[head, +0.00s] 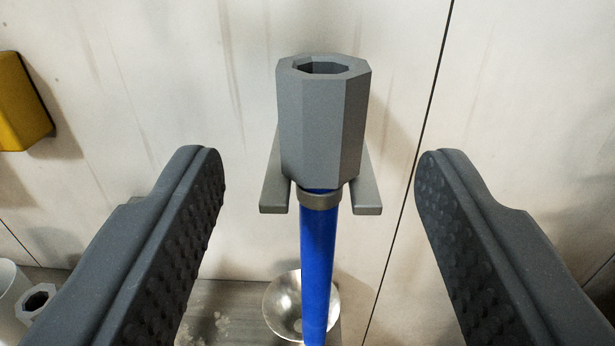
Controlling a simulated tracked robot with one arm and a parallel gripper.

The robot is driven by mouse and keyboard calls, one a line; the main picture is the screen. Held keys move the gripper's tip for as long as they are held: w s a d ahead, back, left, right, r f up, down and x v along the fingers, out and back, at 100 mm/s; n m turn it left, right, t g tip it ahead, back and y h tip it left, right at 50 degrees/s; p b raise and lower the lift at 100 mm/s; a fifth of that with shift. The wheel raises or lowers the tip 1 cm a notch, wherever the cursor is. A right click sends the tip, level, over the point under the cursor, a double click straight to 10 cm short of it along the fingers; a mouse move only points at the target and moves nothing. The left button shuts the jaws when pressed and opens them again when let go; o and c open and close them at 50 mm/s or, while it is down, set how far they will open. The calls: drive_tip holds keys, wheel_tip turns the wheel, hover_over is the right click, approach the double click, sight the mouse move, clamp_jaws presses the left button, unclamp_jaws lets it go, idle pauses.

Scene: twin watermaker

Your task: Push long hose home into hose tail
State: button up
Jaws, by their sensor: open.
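The long hose (318,260) is blue and stands upright in the middle of the head view. A grey, many-sided hollow end piece (320,125) sits on top of it, open upward, with a grey collar (319,200) just below. My gripper (318,160) is open, one dark studded finger on each side of the hose and end piece, with clear gaps and no contact. A grey hollow fitting (38,302) shows at the lower left, partly hidden by the left finger. I cannot tell whether it is the hose tail.
A grey two-pronged bracket (366,190) on the pale wall (520,80) flanks the hose under its end piece. A yellow box (20,105) is at the left. A metal bowl (283,305) lies low behind the hose, on a grey ledge (225,300).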

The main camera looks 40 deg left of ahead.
sight(320, 118)
drive_tip(key=shift+x, duration=0.85)
drive_tip(key=w+a, duration=0.1)
drive_tip(key=w+a+r+p, duration=0.1)
drive_tip(key=w, duration=0.1)
drive_tip(key=shift+w+a+r, duration=0.1)
drive_tip(key=shift+w+a, duration=0.4)
drive_tip(key=shift+w, duration=0.25)
clamp_jaws()
